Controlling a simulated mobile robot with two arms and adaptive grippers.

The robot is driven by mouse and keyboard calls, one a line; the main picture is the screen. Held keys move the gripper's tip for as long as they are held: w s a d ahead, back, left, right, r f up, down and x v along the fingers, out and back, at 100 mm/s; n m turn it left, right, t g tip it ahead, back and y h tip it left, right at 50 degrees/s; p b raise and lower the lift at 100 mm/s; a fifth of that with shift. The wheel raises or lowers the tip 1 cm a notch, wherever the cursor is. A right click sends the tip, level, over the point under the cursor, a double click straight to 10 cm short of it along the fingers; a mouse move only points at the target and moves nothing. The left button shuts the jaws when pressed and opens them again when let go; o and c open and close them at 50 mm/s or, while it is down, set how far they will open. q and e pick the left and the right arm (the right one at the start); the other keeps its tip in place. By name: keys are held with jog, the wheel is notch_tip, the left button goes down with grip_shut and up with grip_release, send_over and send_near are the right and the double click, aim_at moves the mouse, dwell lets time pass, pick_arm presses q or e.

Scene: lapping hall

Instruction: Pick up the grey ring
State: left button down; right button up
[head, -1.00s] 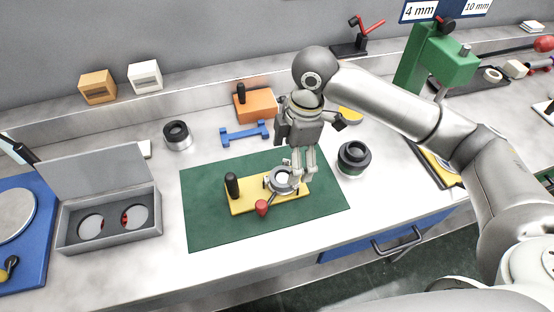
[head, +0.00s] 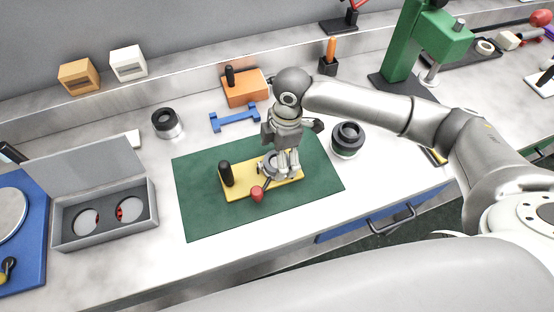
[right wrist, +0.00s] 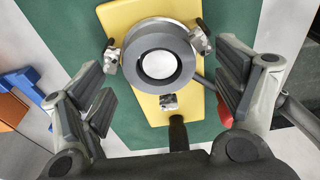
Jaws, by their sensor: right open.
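The grey ring (right wrist: 131,62) sits in a holder on a yellow plate (right wrist: 127,17), between small metal jaws, with a bright white round centre. In the head view the ring (head: 266,168) is partly hidden by my right gripper (head: 284,168), which is low over the yellow plate (head: 235,188). In the right wrist view my right gripper (right wrist: 160,82) is open, with its fingers apart on either side of the ring. Nothing is between its pads, and whether they are level with the ring I cannot tell. My left gripper is not in view.
The plate lies on a green mat (head: 205,215) with a black handle (head: 226,174) and a red knob (head: 257,194). A dark ring-shaped part (head: 347,139) stands right of the mat, another (head: 167,123) behind it. A grey open box (head: 105,235) is at left.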

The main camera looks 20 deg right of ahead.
jog(key=shift+a+f, duration=0.1)
jog(key=shift+f, duration=0.5)
jog(key=c, duration=1.2)
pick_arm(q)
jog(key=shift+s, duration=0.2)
pick_arm(e)
jog(key=shift+w+r, duration=0.1)
jog(key=shift+r, duration=0.1)
